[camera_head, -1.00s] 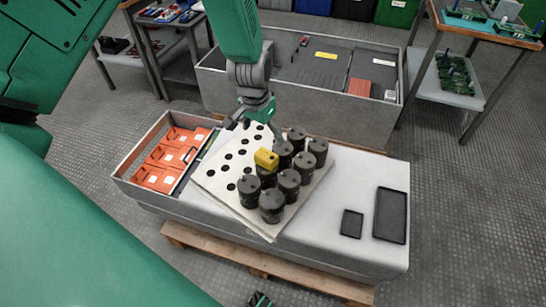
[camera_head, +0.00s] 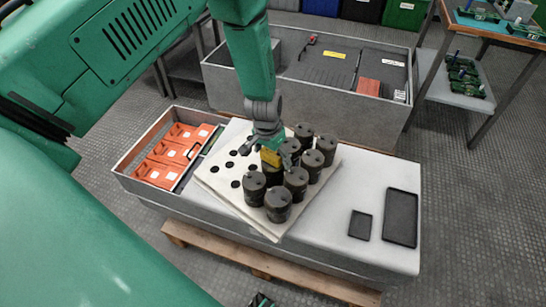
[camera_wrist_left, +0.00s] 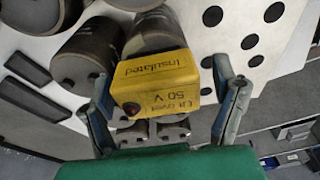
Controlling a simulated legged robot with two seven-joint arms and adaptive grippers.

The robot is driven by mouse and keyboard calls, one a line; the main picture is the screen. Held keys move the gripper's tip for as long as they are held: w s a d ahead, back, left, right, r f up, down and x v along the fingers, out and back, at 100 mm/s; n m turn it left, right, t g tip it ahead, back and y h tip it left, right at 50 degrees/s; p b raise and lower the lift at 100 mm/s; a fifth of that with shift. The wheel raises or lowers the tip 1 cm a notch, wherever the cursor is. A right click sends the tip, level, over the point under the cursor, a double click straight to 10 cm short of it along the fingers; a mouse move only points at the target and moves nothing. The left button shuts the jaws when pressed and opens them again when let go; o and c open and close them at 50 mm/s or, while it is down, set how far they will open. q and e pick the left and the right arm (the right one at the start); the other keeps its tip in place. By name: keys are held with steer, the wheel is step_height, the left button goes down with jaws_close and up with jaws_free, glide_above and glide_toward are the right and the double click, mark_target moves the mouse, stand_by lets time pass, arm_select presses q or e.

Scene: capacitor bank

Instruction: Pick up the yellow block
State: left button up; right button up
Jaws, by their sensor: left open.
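The yellow block (camera_head: 271,157) rests on top of one of the dark cylindrical capacitors on the white perforated board (camera_head: 219,181). In the left wrist view the yellow block (camera_wrist_left: 157,80) shows printed text, "Insulated" and "50 V". My left gripper (camera_head: 270,150) is open at the block. In the wrist view its two fingers (camera_wrist_left: 165,105) stand on either side of the block, with a gap visible at each side.
Several dark capacitors (camera_head: 278,204) stand close around the block. An open tray with orange parts (camera_head: 155,174) is at the left of the bench. Two black trays (camera_head: 401,217) lie at the right. A grey bin (camera_head: 300,94) stands behind.

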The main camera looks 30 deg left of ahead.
arm_select(q)
steer(key=shift+r, duration=0.1)
steer(key=shift+c, duration=1.3)
steer(key=c, duration=0.7)
steer(key=shift+d, duration=0.1)
steer(key=c, duration=0.4)
steer(key=shift+d, duration=0.1)
steer(key=shift+c, duration=0.6)
step_height(320, 180, up, 9)
steer(key=p, duration=0.2)
steer(key=shift+r+p, duration=0.2)
steer(key=shift+p, duration=0.1)
steer(key=shift+r, duration=0.4)
